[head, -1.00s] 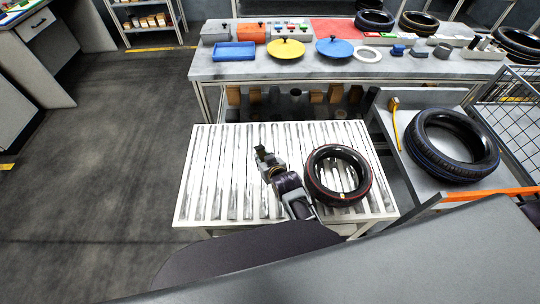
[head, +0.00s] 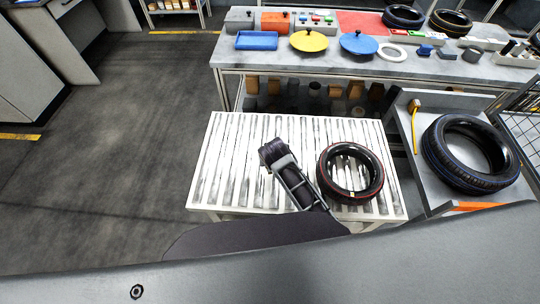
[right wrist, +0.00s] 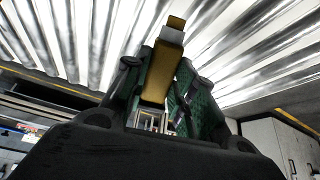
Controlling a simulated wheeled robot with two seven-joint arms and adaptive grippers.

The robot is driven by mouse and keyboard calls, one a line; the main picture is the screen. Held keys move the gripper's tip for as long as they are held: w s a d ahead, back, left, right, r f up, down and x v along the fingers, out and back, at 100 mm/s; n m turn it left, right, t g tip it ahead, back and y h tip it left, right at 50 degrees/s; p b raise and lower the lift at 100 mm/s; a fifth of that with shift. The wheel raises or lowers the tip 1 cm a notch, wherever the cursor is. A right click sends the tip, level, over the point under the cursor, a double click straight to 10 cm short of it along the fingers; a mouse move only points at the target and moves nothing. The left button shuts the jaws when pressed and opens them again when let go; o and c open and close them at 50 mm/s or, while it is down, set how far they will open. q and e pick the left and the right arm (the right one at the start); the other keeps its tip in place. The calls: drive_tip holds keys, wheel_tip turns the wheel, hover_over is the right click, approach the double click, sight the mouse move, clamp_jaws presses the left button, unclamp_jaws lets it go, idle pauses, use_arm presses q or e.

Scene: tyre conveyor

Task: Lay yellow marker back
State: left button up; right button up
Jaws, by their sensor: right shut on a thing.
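In the right wrist view, my right gripper (right wrist: 160,78) is shut on a yellow marker (right wrist: 158,72), between its green-padded fingers. The marker has a grey band and a yellow end that sticks out past the fingertips toward the roller conveyor. In the head view, my right arm reaches over the conveyor (head: 230,165), left of a black tyre with a red line (head: 350,174). The fingers and marker are hidden there behind the wrist. A small light yellow mark shows on the tyre's near side. My left gripper is in neither view.
A side table (head: 432,185) at right bears a blue-lined tyre (head: 468,153) and a yellow tape-like item (head: 414,106). Behind, a bench carries a blue tray (head: 257,41), yellow (head: 309,42) and blue (head: 359,44) discs and more tyres. The conveyor's left part is clear.

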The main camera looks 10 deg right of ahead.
drive_tip(key=shift+s+r+m+g+p, duration=0.2)
drive_tip(key=shift+s+g, duration=0.1)
drive_tip(key=shift+g, duration=0.2)
drive_tip(key=shift+s+r+m+g+p, duration=0.1)
drive_tip(key=shift+s+g+p, duration=0.15)
drive_tip(key=shift+g, duration=0.25)
drive_tip(key=shift+s+d+r+m+g, duration=0.15)
drive_tip(key=shift+s+m+g, duration=0.15)
drive_tip(key=shift+s+g, duration=0.3)
drive_tip(key=s+d+r+m+g+p, duration=0.1)
drive_tip(key=s+d+r+g+p, duration=0.1)
drive_tip(key=s+g, duration=0.1)
drive_tip(key=shift+d+r+m, duration=0.3)
drive_tip(key=shift+d+r, duration=0.1)
drive_tip(key=shift+f, duration=0.2)
drive_tip(key=shift+f, duration=4.1)
